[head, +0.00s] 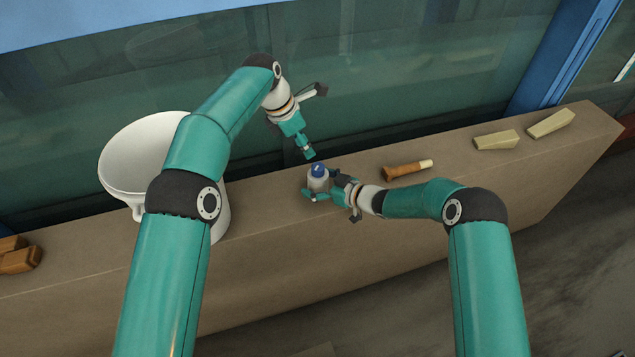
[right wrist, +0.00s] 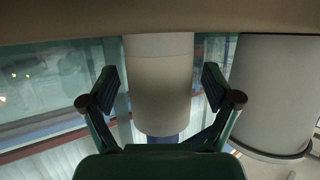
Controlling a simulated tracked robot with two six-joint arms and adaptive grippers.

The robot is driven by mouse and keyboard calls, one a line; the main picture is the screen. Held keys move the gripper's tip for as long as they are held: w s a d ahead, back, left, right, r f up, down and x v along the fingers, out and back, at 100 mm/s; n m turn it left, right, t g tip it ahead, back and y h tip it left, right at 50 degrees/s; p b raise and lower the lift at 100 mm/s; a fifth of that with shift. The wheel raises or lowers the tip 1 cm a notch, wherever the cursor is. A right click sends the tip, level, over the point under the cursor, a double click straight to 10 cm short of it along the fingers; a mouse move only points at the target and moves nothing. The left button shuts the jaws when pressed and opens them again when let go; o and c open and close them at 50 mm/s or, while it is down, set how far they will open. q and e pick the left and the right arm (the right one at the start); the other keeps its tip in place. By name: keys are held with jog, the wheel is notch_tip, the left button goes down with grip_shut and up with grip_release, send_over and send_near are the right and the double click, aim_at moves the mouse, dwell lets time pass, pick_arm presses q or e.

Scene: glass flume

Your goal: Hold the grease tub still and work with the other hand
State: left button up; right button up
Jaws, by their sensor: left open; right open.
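The grease tub (head: 318,184) is a small pale grey cylinder with a blue top (head: 318,170). It stands on the brown ledge in the middle of the head view. My right gripper (head: 315,192) is low beside it, open, with its fingers around the tub. In the right wrist view the picture is upside down and the tub (right wrist: 160,95) stands between the two spread fingers, with visible gaps on both sides. My left gripper (head: 308,152) is above and slightly left of the tub's top, pointing down, open and apart from it. Its finger gap is hard to see.
A large white bucket (head: 137,160) stands left on the ledge (head: 270,215), partly behind my left arm. A wooden-handled tool (head: 405,171) lies right of the tub, with two pale wedges (head: 497,140) (head: 551,123) farther right. Brown blocks (head: 18,260) lie far left. Glass (head: 400,70) rises behind.

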jog(key=c, duration=1.2)
pick_arm(q)
jog(key=shift+o, duration=0.5)
pick_arm(e)
jog(key=shift+c, duration=0.8)
pick_arm(q)
jog(key=w+d+f+m+t, duration=0.1)
jog(key=w+f+m+t, duration=0.1)
jog(key=m, duration=0.1)
jog(key=w+d+f+m+h, duration=0.1)
jog(key=w, duration=0.1)
jog(key=shift+d+f+t, duration=0.35)
jog(key=shift+f+t, duration=0.05)
notch_tip(320, 180, down, 2)
jog(key=w+d+m+t, duration=0.1)
jog(key=w+m+t, duration=0.15)
jog(key=m, duration=0.25)
jog(key=m+t, duration=1.1)
jog(key=m, duration=0.6)
send_near(317, 173)
jog(key=shift+g+y, duration=0.25)
jog(key=shift+y, duration=0.05)
jog(key=x, duration=1)
jog(key=shift+w+d+r, duration=0.1)
jog(key=shift+w+r, duration=0.15)
jog(key=shift+w, duration=0.05)
